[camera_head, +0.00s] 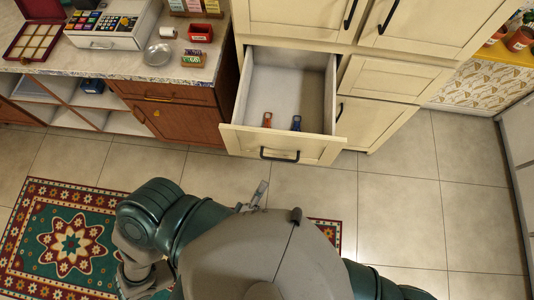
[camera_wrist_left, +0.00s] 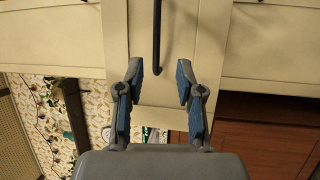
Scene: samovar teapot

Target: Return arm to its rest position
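My left arm (camera_head: 160,225) is bent close to my body in the head view. Part of my left gripper (camera_head: 258,194) shows just past my body's front edge, below the open drawer and apart from it in the picture. In the left wrist view, the left gripper (camera_wrist_left: 158,82) has its two blue-padded fingers spread with nothing between them. A dark bar handle (camera_wrist_left: 157,38) on a cream front lies beyond the fingertips. Only a dark green part of my right arm shows at the lower right of the head view; my right gripper is out of view.
A cream drawer (camera_head: 235,138) stands open ahead, holding a small red item (camera_head: 267,119) and a blue one (camera_head: 296,122). A counter (camera_head: 125,66) at left bears a cash register (camera_head: 110,25) and boxes. A patterned rug (camera_head: 70,240) lies left. Tiled floor (camera_head: 410,200) at right is clear.

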